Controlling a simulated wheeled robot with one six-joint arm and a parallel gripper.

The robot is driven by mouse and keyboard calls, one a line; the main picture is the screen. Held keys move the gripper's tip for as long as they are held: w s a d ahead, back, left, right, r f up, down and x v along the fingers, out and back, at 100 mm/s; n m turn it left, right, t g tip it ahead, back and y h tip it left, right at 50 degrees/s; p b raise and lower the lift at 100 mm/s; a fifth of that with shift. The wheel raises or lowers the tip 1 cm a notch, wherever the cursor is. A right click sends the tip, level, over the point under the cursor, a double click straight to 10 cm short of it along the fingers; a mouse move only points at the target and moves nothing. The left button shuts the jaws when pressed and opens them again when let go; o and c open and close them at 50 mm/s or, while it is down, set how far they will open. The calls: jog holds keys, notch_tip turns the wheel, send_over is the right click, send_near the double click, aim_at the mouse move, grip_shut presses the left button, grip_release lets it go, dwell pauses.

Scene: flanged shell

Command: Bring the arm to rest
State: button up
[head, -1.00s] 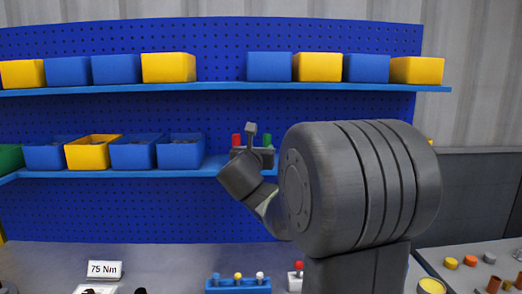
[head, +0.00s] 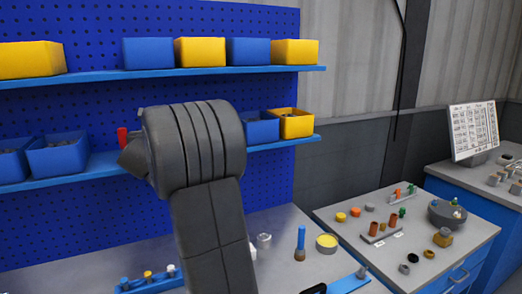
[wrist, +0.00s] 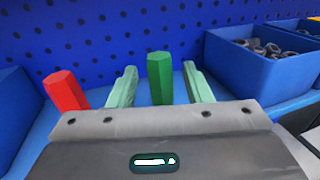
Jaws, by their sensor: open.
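My arm (head: 205,150) stands raised at the left of centre in the head view, bent in front of the pegboard's lower shelf. My gripper (wrist: 160,76) shows in the wrist view with its two pale green fingers apart. A green hexagonal piece (wrist: 160,80) appears between the fingers, with a gap on both sides; I cannot tell how far beyond them it is. A red hexagonal piece (wrist: 65,92) stands to the left of the fingers. In the head view my arm hides the fingers and the green piece.
Blue and yellow bins line the upper shelf (head: 170,76) and lower shelf (head: 85,172). A blue bin (wrist: 262,58) holds dark parts right of the gripper. Below are a blue rack (head: 150,282) and a yellow-topped can (head: 327,243). A side table (head: 350,228) carries a grey round flanged part (head: 447,213).

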jog(key=w, duration=0.2)
jog(key=shift+w+a+p, duration=0.2)
jog(key=shift+w+p, duration=0.1)
jog(key=shift+w, duration=0.05)
jog(key=shift+s+r, duration=0.15)
jog(key=shift+r, duration=0.65)
